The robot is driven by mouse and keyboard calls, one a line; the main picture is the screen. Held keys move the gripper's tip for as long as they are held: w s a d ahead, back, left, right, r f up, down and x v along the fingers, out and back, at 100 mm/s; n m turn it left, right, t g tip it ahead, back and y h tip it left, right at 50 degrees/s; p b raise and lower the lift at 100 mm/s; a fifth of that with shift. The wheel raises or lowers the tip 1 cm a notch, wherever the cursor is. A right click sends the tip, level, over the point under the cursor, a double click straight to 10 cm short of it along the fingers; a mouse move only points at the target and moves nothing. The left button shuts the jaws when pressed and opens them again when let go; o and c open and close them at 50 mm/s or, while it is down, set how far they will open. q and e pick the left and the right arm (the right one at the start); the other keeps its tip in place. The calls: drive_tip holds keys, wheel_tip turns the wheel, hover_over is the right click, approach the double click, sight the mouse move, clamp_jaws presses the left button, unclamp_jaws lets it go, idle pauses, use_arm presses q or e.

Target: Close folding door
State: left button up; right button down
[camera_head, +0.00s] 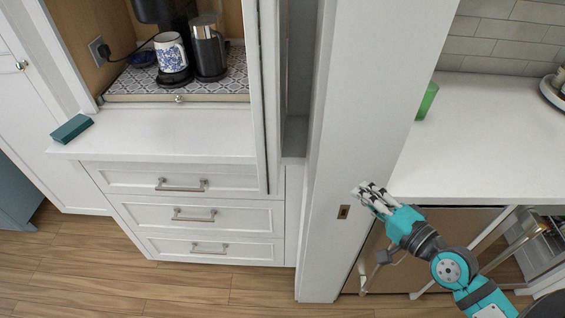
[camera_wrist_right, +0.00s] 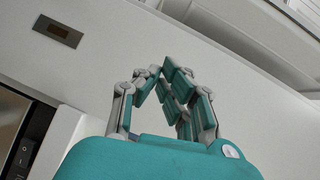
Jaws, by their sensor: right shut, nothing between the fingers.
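The folding door (camera_head: 269,100) appears as narrow white panels, folded edge-on at the right side of the coffee nook. The nook's front stands open. My right gripper (camera_head: 368,190), teal and grey, is shut and empty, to the right of the door and apart from it. Contact with the panel cannot be told. My left gripper is out of view.
The nook holds a blue-patterned mug (camera_head: 171,52) and a dark metal carafe (camera_head: 209,48). A teal box (camera_head: 72,129) lies on the ledge, above drawers with handles (camera_head: 181,186). At right is a white counter (camera_head: 480,130) with a green cup (camera_head: 427,101). The wooden floor (camera_head: 75,265) is clear.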

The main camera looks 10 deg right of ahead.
drive_tip(key=s+a+r+y, duration=0.3)
drive_tip(key=a+r, duration=0.3)
drive_tip(key=r, duration=0.2)
drive_tip(key=shift+t, duration=0.3)
drive_tip(key=p+x, duration=0.1)
drive_tip(key=x, duration=0.2)
drive_tip(key=p+x, duration=0.2)
drive_tip(key=x, duration=0.2)
drive_tip(key=p+x, duration=0.2)
drive_tip(key=x, duration=0.1)
drive_tip(key=shift+w+d+r, duration=0.25)
drive_tip(key=shift+w, duration=0.05)
use_arm(q)
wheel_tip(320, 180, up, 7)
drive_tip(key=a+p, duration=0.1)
drive_tip(key=p, duration=0.1)
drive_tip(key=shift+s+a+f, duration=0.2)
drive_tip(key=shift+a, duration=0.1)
use_arm(e)
drive_tip(key=shift+w+a+f, duration=0.1)
drive_tip(key=shift+w+a, duration=0.1)
drive_tip(key=shift+a, duration=0.4)
drive_tip(key=shift+w+a+f, duration=0.1)
drive_tip(key=shift+w+a, duration=0.05)
drive_tip(key=shift+a, duration=0.45)
drive_tip(key=shift+w+a+f, duration=0.1)
drive_tip(key=shift+w+a, duration=0.1)
drive_tip(key=shift+a, duration=0.45)
